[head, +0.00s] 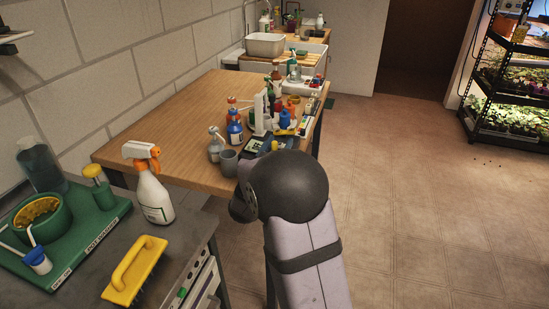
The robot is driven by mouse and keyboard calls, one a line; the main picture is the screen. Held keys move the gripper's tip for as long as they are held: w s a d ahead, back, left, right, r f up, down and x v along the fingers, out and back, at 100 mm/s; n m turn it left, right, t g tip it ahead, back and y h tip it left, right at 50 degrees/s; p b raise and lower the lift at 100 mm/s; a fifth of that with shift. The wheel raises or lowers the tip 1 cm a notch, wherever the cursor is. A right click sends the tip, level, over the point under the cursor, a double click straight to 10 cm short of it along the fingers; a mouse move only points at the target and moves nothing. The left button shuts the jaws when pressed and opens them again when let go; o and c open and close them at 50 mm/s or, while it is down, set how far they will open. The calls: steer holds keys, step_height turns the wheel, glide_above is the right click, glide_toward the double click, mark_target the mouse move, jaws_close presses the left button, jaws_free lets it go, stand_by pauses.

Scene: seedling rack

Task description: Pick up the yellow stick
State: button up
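I cannot clearly make out a yellow stick. A small yellow piece (285,132) lies among the clutter near the right edge of the wooden table (170,110); it is too small to tell whether it is a stick. My own arm, grey with a dark round joint, fills the lower middle and stands in front of the table's near right corner. My gripper is not visible, so I cannot see its fingers or whether it holds anything.
A yellow-handled brush (136,268), a white spray bottle (152,190) and a green tray (92,232) are on the near left bench. Bottles and a grey cup (228,162) crowd the wooden table's right side. A plant rack (505,85) stands far right; the floor (430,200) is mostly clear.

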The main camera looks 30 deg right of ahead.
jaws_close()
steer(key=shift+r, duration=0.15)
step_height(320, 180, up, 10)
steer(key=p, duration=0.1)
stand_by(0.4)
steer(key=w+a+n+t+y+p, duration=0.25)
steer(key=w+n+y+p, duration=0.35)
steer(key=p, duration=0.6)
steer(key=w+a+r+n+t+y, duration=0.1)
steer(key=w+a+n+t+y, duration=0.2)
steer(key=a+y, duration=0.3)
steer(key=w+a+n, duration=0.1)
steer(key=a, duration=0.4)
steer(key=shift+w+r+y, duration=0.15)
steer(key=shift+w+y, duration=0.25)
